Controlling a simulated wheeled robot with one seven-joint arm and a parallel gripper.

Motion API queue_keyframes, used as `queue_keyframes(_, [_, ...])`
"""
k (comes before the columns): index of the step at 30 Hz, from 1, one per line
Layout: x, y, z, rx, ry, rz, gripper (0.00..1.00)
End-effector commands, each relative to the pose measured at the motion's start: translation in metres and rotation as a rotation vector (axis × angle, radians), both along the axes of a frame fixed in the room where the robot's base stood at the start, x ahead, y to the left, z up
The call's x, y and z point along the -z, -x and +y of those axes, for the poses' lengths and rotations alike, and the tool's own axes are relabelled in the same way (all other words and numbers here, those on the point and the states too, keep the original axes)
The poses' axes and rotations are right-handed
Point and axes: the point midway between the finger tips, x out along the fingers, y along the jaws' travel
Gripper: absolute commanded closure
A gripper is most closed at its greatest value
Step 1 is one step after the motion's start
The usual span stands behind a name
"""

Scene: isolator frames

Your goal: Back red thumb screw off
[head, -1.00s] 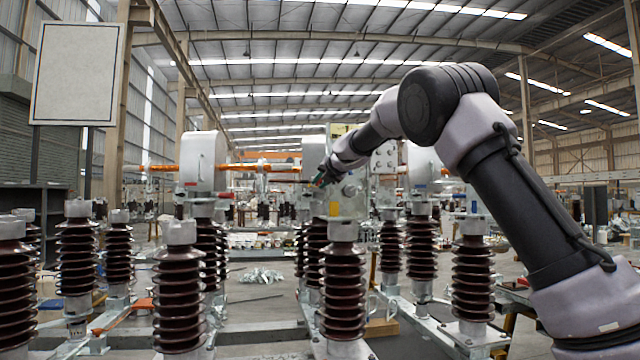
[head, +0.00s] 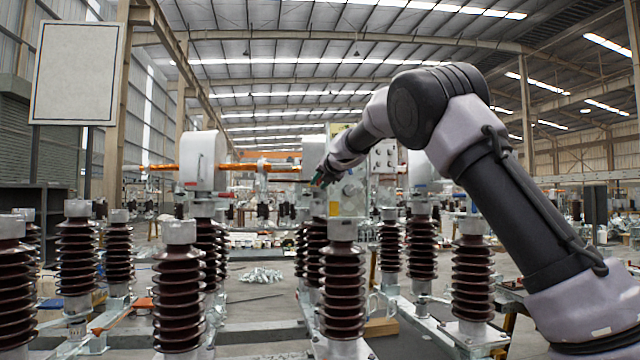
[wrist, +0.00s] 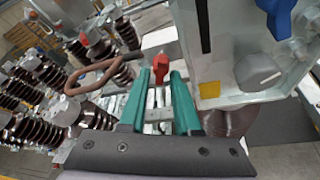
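The red thumb screw (wrist: 160,66) shows in the wrist view, lined up with the gap between my green fingertips. In the head view my gripper (head: 320,181) is small, at the left edge of the grey metal box (head: 348,195). The screw cannot be made out there.
In the wrist view, a box with a grey knob (wrist: 258,72) and a blue handle (wrist: 279,18) stands close right of my fingers. A brown looped bar (wrist: 98,75) lies to the left. Ribbed brown insulators (head: 343,290) stand below in the head view.

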Motion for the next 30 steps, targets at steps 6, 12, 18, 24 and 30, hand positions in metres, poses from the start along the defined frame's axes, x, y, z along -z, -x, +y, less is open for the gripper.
queue_keyframes(6, [-0.003, 0.003, -0.001, 0.0, -0.003, -0.003, 0.69])
queue_keyframes(12, [-0.014, 0.029, -0.013, -0.002, -0.004, -0.002, 0.69])
queue_keyframes(18, [-0.029, 0.066, -0.03, -0.003, -0.004, -0.001, 0.69])
queue_keyframes(24, [-0.036, 0.086, -0.04, -0.002, -0.001, -0.001, 0.69])
queue_keyframes(30, [-0.038, 0.091, -0.044, -0.001, 0.0, -0.001, 0.69])
